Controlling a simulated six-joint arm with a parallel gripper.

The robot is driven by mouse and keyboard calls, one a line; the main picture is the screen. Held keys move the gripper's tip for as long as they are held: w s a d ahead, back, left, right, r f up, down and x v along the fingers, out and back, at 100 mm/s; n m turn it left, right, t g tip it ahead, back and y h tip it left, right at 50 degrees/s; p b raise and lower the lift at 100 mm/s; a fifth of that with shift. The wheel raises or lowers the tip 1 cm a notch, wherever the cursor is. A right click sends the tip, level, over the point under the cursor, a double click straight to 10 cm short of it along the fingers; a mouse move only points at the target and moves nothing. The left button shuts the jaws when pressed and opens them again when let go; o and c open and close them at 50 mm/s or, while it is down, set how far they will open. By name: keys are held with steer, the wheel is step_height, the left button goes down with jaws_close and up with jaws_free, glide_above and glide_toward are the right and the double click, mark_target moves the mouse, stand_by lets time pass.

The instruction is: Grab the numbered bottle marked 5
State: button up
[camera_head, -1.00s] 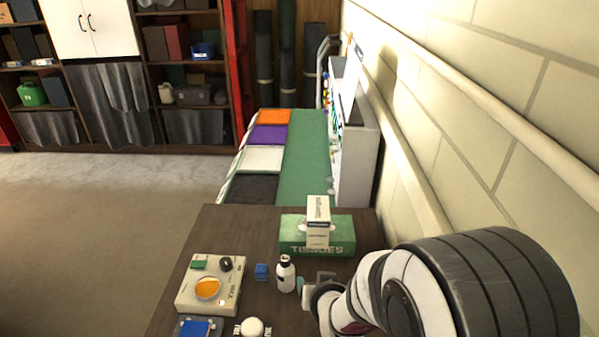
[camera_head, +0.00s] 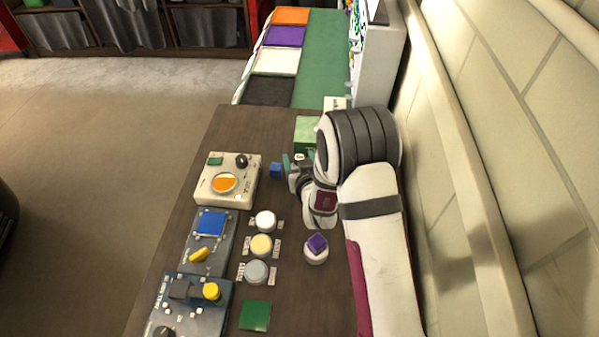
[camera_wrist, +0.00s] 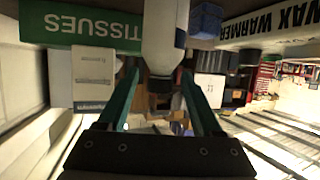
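A white bottle (camera_wrist: 165,35) with a black cap shows upside down at the top middle of the wrist view. No number can be read on its visible side. My gripper (camera_wrist: 160,72) is open, with one teal finger on each side of the bottle's cap and neck in that view. I cannot tell whether either finger touches it. In the head view my gripper (camera_head: 291,168) is low over the dark table, just right of a small blue cube (camera_head: 276,170). The arm and gripper mostly hide the bottle there.
A green tissue box (camera_head: 306,130) stands behind the gripper, with a white box (camera_wrist: 92,75) by it. A wax warmer (camera_head: 240,193) is to the left. Nearer are round pots, a purple cube (camera_head: 317,242) and control boxes (camera_head: 190,300). The wall is close on the right.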

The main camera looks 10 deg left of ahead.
jaws_close()
stand_by(1.2)
